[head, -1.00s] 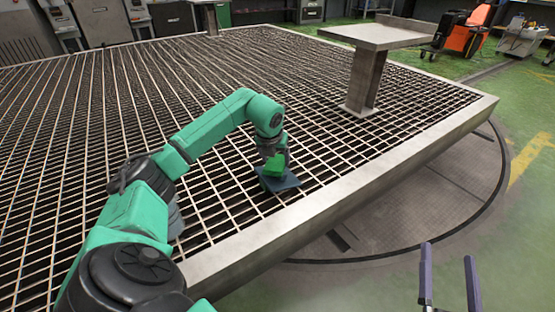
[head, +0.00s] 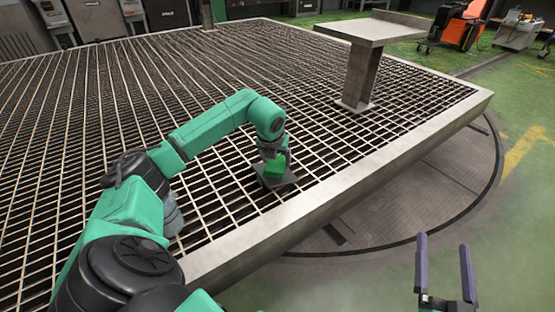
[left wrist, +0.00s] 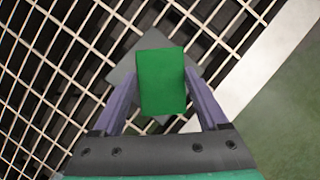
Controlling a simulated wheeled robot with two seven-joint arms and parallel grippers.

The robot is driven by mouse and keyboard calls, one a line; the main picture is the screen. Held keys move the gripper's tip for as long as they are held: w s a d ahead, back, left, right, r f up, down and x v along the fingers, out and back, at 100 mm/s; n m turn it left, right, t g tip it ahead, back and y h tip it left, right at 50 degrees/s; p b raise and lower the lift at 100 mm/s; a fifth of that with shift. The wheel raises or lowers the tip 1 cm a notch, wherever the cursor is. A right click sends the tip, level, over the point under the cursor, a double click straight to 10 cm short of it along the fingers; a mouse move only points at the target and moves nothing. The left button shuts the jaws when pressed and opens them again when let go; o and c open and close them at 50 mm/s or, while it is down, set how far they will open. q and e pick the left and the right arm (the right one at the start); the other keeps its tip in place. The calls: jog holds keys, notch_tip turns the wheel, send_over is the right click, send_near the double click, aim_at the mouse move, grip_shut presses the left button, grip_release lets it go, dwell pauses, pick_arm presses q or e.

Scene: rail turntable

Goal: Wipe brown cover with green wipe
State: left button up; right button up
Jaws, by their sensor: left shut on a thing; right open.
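The green wipe (head: 275,168) is a small green block held in my left gripper (head: 273,160), which is shut on it. It also shows in the left wrist view (left wrist: 161,84) between the two purple fingers. The cover (head: 284,183) is a flat square plate lying on the grating, looking grey rather than brown. The wipe is over it and hides its middle; I cannot tell whether they touch. The cover's corners show around the wipe in the left wrist view (left wrist: 123,73). My right gripper (head: 443,245) is open and empty at the lower right, off the platform.
The metal grating (head: 190,120) spreads wide, with a pale metal rim (head: 330,205) close to the right of the cover. A post with a flat top (head: 365,60) stands at the back right. An orange machine (head: 461,28) is farther off. Green floor lies beyond the rim.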

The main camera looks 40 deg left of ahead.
pick_arm(q)
jog(key=a, duration=0.1)
jog(key=w+a, duration=0.1)
jog(key=a, duration=0.1)
jog(key=shift+a, duration=0.15)
jog(key=shift+s+d+r+p, duration=0.1)
jog(key=shift+s+d+p, duration=0.15)
jog(key=shift+d, duration=0.45)
jog(key=shift+s+d+f+p, duration=0.1)
jog(key=shift+s+d+p, duration=0.1)
jog(key=shift+d+p, duration=0.35)
jog(key=shift+s+d+r+p, duration=0.1)
jog(key=shift+s+d+p, duration=0.1)
jog(key=shift+d, duration=0.65)
jog(key=shift+s+d, duration=0.15)
jog(key=shift+d, duration=0.15)
notch_tip(320, 180, up, 8)
jog(key=p, duration=0.6)
jog(key=shift+p, duration=0.4)
